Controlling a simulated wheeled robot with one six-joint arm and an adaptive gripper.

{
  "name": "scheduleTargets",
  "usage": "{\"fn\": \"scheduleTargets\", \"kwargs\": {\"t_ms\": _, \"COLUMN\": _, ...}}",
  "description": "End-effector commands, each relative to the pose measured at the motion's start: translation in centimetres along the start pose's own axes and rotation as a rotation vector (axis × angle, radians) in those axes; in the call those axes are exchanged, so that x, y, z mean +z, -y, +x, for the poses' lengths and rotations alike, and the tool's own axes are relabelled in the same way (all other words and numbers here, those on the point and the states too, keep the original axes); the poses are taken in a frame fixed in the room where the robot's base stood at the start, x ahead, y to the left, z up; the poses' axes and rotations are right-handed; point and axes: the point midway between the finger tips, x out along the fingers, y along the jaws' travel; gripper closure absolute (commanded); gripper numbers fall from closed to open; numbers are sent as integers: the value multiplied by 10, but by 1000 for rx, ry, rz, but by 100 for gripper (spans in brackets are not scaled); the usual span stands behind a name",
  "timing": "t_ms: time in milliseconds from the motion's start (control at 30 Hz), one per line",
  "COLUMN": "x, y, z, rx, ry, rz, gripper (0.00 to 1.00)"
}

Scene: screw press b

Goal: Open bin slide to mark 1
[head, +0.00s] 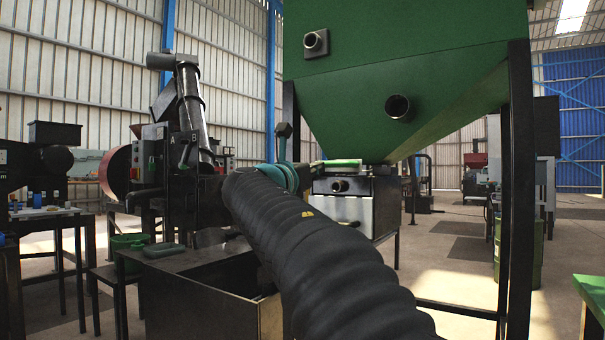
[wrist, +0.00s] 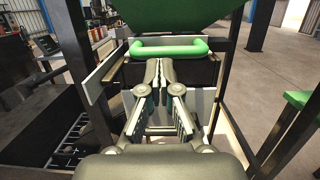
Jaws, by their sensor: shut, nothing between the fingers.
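The bin slide's green bar handle (wrist: 168,47) lies across the upper middle of the wrist view, just under the green bin (wrist: 175,15). The handle also shows in the head view (head: 336,163), below the bin's funnel (head: 410,95). My gripper (wrist: 158,66) is shut and empty. In the wrist picture its fingertips end just below the handle's near side; I cannot tell whether they touch it. No mark 1 is readable in either view, and how far the slide stands open cannot be told.
A pale metal box (head: 352,212) sits under the bin. Dark frame posts (head: 518,180) stand at the right, with another post (wrist: 228,75) close to the gripper's right. A dark open-topped trough (head: 195,300) is at lower left. Open floor (head: 455,265) lies behind.

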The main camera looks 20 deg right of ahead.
Motion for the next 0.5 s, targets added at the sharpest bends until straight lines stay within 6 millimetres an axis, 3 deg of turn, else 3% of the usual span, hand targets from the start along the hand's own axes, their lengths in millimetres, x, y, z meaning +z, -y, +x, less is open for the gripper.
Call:
{"fn": "scheduleTargets", "kwargs": {"t_ms": 200, "x": 0, "y": 0, "z": 19, "rx": -1, "ry": 0, "rz": -1, "gripper": 100}}
{"fn": "scheduleTargets", "kwargs": {"t_ms": 500, "x": 0, "y": 0, "z": 22, "rx": 1, "ry": 0, "rz": 0, "gripper": 100}}
